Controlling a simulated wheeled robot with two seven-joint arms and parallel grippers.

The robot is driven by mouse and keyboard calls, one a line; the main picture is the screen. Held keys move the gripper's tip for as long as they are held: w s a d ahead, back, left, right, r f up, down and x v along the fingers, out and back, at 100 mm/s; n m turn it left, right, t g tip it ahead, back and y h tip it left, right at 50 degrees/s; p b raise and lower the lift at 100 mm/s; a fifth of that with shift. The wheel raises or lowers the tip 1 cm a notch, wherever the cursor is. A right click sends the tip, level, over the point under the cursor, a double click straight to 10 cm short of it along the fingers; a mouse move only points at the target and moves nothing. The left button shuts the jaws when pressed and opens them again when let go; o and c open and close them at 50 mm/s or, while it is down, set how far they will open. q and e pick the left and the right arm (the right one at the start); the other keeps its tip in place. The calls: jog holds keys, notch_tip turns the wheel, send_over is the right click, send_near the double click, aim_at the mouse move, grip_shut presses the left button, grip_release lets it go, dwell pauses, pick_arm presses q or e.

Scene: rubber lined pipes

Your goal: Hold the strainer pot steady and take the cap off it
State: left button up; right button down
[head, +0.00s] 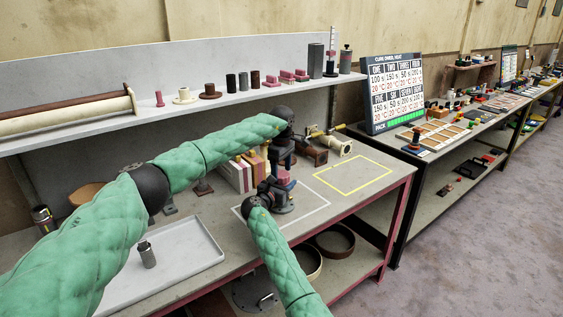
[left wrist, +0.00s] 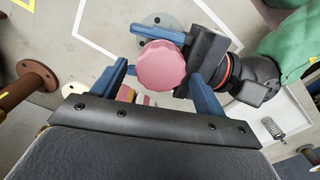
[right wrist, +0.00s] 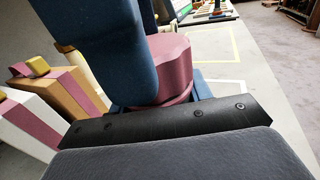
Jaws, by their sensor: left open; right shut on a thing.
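The strainer pot (head: 285,206) stands on the bench inside a white outline, with its pink lobed cap (left wrist: 162,66) on top. The cap also shows in the right wrist view (right wrist: 173,62). My left gripper (head: 281,164) is above the pot, pointing down. In the left wrist view its blue fingers are open, one on each side of the cap, with a gap visible at the left. My right gripper (head: 275,187) comes in from the side, low at the pot, and is shut on it below the cap. Its fingers hide much of the pot body.
Upright pink, cream and tan blocks (head: 235,174) stand close behind the pot to the left. A brass-coloured flanged pipe (head: 332,145) lies behind it. A white tray (head: 190,262) holds a small metal cylinder (head: 147,255). The yellow-outlined area (head: 353,175) to the right is clear.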

pick_arm(q)
jog(key=shift+f, duration=0.2)
jog(key=c, duration=1)
jog(key=n, duration=1.2)
jog(key=shift+n, duration=0.4)
jog(key=n, duration=0.4)
jog(key=shift+r, duration=0.1)
jog(key=n, duration=0.4)
pick_arm(e)
jog(key=shift+a, duration=0.1)
pick_arm(q)
jog(key=n, duration=0.8)
jog(key=shift+r, duration=1.2)
